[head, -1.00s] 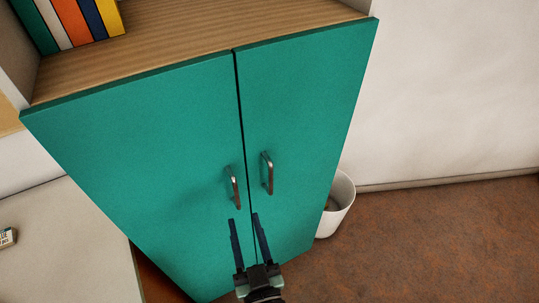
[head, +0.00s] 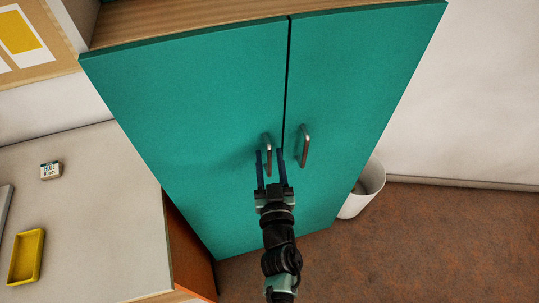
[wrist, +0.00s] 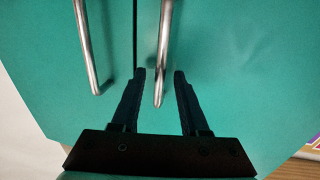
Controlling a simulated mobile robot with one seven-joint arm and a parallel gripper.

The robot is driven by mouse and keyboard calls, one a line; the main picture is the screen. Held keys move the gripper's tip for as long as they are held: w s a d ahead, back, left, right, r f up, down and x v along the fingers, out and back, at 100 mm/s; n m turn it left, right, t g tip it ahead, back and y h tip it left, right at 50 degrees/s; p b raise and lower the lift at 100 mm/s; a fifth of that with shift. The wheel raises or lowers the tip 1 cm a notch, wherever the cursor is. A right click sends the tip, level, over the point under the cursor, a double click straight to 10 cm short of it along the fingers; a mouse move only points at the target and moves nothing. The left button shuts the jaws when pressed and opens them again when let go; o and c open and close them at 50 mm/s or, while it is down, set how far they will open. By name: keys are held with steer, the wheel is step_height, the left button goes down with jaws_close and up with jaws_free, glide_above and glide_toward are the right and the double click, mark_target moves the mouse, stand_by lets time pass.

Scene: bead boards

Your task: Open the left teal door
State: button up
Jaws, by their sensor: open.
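The left teal door (head: 190,120) is shut, flush beside the right teal door (head: 360,85), with a thin dark seam between them. The left door's metal bar handle (head: 268,143) is near the seam. My gripper (head: 269,153) is open, with one finger on each side of this handle. In the wrist view, which looks turned around, the left door's handle (wrist: 164,45) runs between the fingertips (wrist: 160,73). The other handle (wrist: 86,45) is outside the fingers there. Whether a finger touches the handle is hard to tell.
The right door's handle (head: 303,147) is close to my gripper. A white bin (head: 362,190) stands on the brown floor at the cabinet's right. At left, a grey desk (head: 90,210) holds a yellow tray (head: 27,257) and a small labelled box (head: 51,170).

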steer(key=shift+w, duration=0.45)
jaws_close()
stand_by(1.2)
